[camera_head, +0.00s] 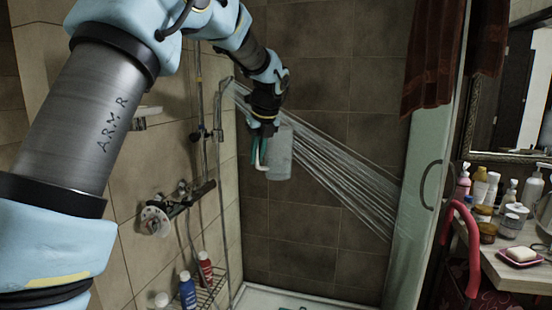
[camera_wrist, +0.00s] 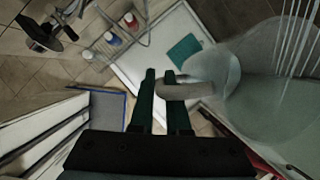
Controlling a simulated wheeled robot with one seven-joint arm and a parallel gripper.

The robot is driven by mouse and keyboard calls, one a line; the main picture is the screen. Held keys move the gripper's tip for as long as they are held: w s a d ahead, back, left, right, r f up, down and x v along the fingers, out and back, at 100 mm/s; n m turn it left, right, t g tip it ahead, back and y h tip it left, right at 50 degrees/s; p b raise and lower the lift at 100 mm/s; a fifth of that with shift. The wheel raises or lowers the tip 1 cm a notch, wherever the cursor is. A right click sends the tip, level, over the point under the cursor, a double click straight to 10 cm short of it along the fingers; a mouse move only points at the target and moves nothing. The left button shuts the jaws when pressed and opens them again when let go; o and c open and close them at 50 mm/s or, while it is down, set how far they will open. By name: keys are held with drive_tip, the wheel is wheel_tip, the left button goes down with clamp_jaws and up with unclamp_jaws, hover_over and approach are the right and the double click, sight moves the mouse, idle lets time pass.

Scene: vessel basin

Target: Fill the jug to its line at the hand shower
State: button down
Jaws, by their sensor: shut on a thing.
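My gripper (camera_head: 260,146) is shut on the handle of a pale translucent jug (camera_head: 281,156) and holds it up in the shower corner. The jug looks roughly upright in the head view. In the wrist view the jug (camera_wrist: 270,105) is at the right, with its pale handle at the dark green fingers (camera_wrist: 161,88). The hand shower (camera_head: 228,84) is on its wall rail, with water running in a slanting spray (camera_head: 335,170) down to the right. The spray passes by the jug's top; I cannot tell whether water enters it. The fill line and water level cannot be made out.
The mixer valve (camera_head: 180,202) is on the left wall. A wire rack (camera_head: 212,290) with bottles stands below it. The white shower tray (camera_head: 262,298) is underneath. A glass door (camera_head: 420,205) and a counter crowded with toiletries (camera_head: 525,265) are at the right.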

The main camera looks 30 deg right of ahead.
drive_tip(key=shift+w+r, duration=0.1)
drive_tip(key=w+d+p, duration=0.5)
drive_tip(key=w+p, duration=0.3)
drive_tip(key=w, duration=0.3)
drive_tip(key=shift+w, duration=0.4)
idle(0.3)
drive_tip(key=s+a+b, duration=0.1)
drive_tip(key=s+b, duration=0.1)
drive_tip(key=s, duration=0.2)
drive_tip(key=s+a+b, duration=0.2)
drive_tip(key=s+b, duration=0.1)
drive_tip(key=s, duration=0.1)
drive_tip(key=s+a+b, duration=0.2)
drive_tip(key=s, duration=0.2)
drive_tip(key=shift+b, duration=0.35)
